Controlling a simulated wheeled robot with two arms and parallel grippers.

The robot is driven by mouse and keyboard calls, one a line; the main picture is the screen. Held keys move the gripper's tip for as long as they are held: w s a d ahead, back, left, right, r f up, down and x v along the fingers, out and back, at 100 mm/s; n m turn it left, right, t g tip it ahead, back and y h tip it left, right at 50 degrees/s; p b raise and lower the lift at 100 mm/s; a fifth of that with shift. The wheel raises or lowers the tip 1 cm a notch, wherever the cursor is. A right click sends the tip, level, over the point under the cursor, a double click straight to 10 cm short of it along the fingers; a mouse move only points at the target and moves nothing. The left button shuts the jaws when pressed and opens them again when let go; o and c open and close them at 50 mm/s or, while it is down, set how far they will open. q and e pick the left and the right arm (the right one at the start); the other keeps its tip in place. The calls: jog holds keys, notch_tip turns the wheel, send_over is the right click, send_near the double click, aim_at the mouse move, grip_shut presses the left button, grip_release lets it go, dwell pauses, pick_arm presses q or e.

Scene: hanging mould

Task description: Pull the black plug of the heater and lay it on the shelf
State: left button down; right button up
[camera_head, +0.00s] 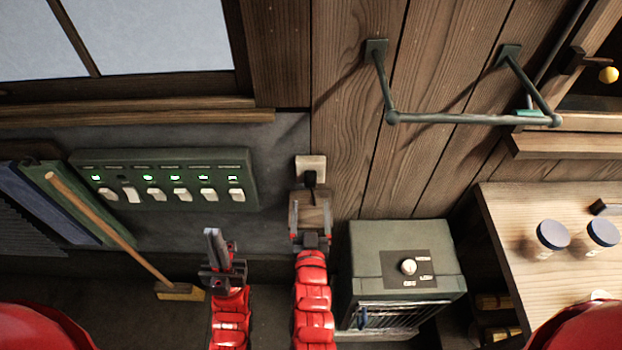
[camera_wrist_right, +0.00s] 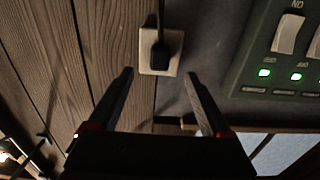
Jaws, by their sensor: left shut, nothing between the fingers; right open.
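The black plug (camera_head: 310,179) sits in a pale wall socket (camera_head: 310,162), with its dark cord hanging down. In the right wrist view the plug (camera_wrist_right: 164,53) lies beyond the fingertips, roughly in line with the gap. My right gripper (camera_head: 310,204) is open and empty just below the plug in the head view; in the wrist view its fingers (camera_wrist_right: 161,76) are apart and not touching it. My left gripper (camera_head: 212,236) is shut and empty, left of the right one. The green heater (camera_head: 385,238) stands right of my right arm. I cannot tell which ledge is the shelf.
A green switch panel (camera_head: 165,194) with lit green lamps is left of the socket. A wooden worktop (camera_head: 520,260) at the right bears blue-lidded jars (camera_head: 552,236). A metal rail (camera_head: 455,119) sticks out from the plank wall. A broom (camera_head: 110,225) leans at the left.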

aim_at(310, 184)
jog(key=w+b, duration=0.4)
jog(key=w, duration=0.2)
jog(key=shift+w+f, duration=0.15)
jog(key=shift+w, duration=0.25)
jog(key=shift+w+b, duration=0.3)
jog(key=shift+w, duration=0.45)
jog(key=shift+r, duration=0.2)
grip_shut()
jog(key=shift+s, duration=0.15)
dwell(0.4)
jog(key=shift+s+p, duration=0.95)
jog(key=shift+s, duration=0.45)
jog(key=shift+s+p, duration=0.85)
jog(key=shift+s, duration=0.65)
